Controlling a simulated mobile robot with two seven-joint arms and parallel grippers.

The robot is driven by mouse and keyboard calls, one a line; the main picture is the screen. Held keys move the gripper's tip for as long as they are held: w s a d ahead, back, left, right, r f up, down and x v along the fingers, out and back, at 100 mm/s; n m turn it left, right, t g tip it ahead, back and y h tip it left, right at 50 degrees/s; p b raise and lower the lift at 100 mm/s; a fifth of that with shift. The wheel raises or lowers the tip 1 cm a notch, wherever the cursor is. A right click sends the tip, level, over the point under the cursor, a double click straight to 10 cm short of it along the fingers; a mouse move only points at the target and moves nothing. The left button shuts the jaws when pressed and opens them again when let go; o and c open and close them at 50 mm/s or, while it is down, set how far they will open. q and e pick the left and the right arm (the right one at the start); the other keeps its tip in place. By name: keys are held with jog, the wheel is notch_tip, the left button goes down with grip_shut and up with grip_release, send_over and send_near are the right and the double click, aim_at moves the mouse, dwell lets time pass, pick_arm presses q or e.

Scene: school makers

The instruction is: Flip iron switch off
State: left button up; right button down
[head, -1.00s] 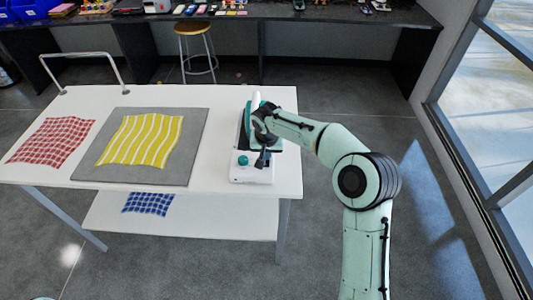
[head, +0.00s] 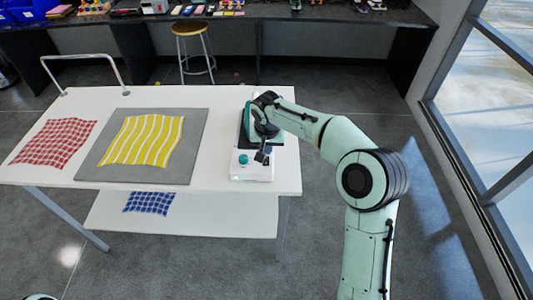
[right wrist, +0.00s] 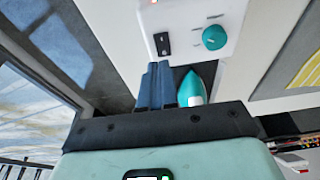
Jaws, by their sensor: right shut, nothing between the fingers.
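The iron station (head: 251,172) is a white base at the right end of the white table, with a teal knob (head: 243,159). In the right wrist view its panel shows the teal knob (right wrist: 215,38), a small black switch (right wrist: 163,43) and a reddish light at the top edge. The teal and white iron (right wrist: 191,88) shows behind my fingers there; in the head view my arm hides most of it. My right gripper (head: 263,156) is shut and empty above the base, just right of the knob. In the wrist view its fingertips (right wrist: 158,68) are apart from the switch in the picture.
The white table (head: 235,100) also bears a grey mat (head: 195,150) with a yellow striped cloth (head: 142,140), and a red checked cloth (head: 55,142). A blue checked cloth (head: 150,203) lies on the lower shelf. A stool (head: 192,30) and dark counter stand behind; windows are at right.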

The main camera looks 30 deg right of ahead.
jog(key=v, duration=0.8)
jog(key=shift+s+a, duration=0.25)
jog(key=shift+s, duration=0.15)
